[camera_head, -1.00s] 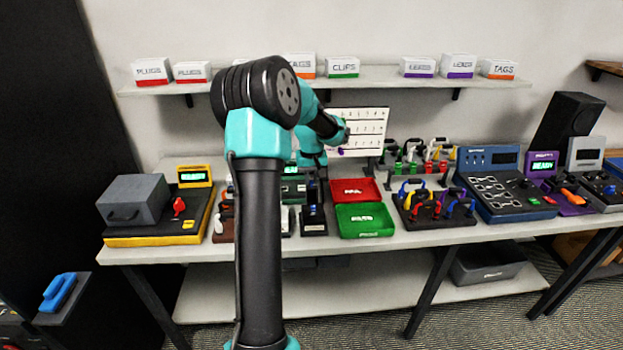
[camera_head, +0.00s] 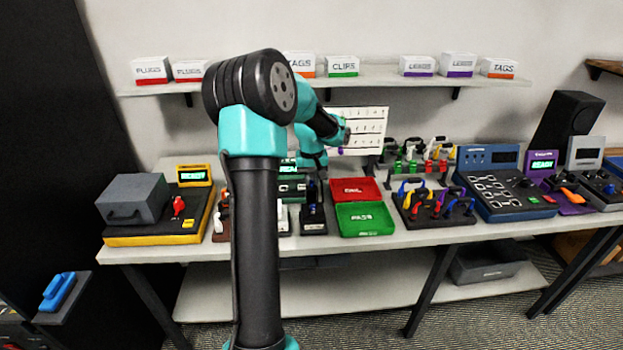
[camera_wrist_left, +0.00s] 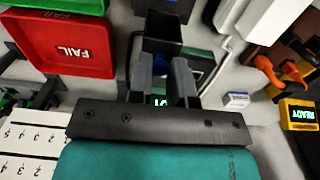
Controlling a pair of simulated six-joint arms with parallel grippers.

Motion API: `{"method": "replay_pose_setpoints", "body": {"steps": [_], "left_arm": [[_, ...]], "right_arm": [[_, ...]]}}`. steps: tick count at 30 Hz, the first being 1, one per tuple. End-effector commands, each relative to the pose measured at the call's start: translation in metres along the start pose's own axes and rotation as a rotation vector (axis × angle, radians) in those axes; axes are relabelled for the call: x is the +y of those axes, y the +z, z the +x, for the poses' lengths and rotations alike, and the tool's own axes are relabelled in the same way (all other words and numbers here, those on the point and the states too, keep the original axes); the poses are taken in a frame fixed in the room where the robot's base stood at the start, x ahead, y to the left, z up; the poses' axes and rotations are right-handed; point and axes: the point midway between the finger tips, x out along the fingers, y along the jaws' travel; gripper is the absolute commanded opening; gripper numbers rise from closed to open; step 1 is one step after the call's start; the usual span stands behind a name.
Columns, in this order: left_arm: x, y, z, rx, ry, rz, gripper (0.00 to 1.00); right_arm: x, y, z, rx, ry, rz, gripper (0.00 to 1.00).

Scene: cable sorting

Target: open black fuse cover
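A black device (camera_head: 313,219) stands on the bench beside the green and red trays, under my left wrist. In the left wrist view a black box-like part (camera_wrist_left: 162,28), perhaps the fuse cover, lies just beyond my left gripper (camera_wrist_left: 163,72). The two grey fingers are apart, with a gap between them. They overlap the near side of the black part in the picture; I cannot tell whether they touch it. In the head view the fingers are small and dark above the device and hard to make out. My right gripper is in neither view.
A red FAIL tray (camera_head: 355,190) and green PASS tray (camera_head: 364,219) lie just right of the device. A yellow-and-black station with a grey box (camera_head: 133,199) stands left. A white numbered board (camera_head: 365,130) stands behind. Several cable stations fill the right side.

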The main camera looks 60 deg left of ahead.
Motion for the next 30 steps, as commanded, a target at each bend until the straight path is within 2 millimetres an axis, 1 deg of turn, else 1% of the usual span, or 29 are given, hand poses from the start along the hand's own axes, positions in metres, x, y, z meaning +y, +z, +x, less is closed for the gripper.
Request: {"method": "replay_pose_setpoints", "body": {"steps": [1, 8, 15, 19, 23, 26, 30], "left_arm": [[0.0, 0.002, 0.002, -0.009, -0.002, 0.0, 0.23], [0.0, 0.001, 0.002, -0.006, -0.001, 0.0, 0.45], [0.0, 0.001, 0.001, -0.004, -0.001, 0.0, 0.45], [0.0, 0.0, -0.004, -0.002, 0.0, 0.0, 0.45], [0.0, 0.0, -0.017, -0.001, 0.0, -0.001, 0.45], [0.0, 0.0, -0.032, 0.0, 0.001, -0.001, 0.45], [0.001, 0.0, -0.059, 0.0, 0.002, -0.001, 0.45]], "right_arm": [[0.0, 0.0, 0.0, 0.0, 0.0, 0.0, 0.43], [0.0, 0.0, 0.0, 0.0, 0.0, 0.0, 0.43], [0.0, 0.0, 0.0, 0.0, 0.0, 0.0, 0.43], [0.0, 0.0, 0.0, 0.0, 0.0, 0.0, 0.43], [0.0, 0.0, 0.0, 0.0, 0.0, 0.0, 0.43], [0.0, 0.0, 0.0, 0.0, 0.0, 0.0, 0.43], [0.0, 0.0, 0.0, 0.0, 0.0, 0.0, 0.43]]}}
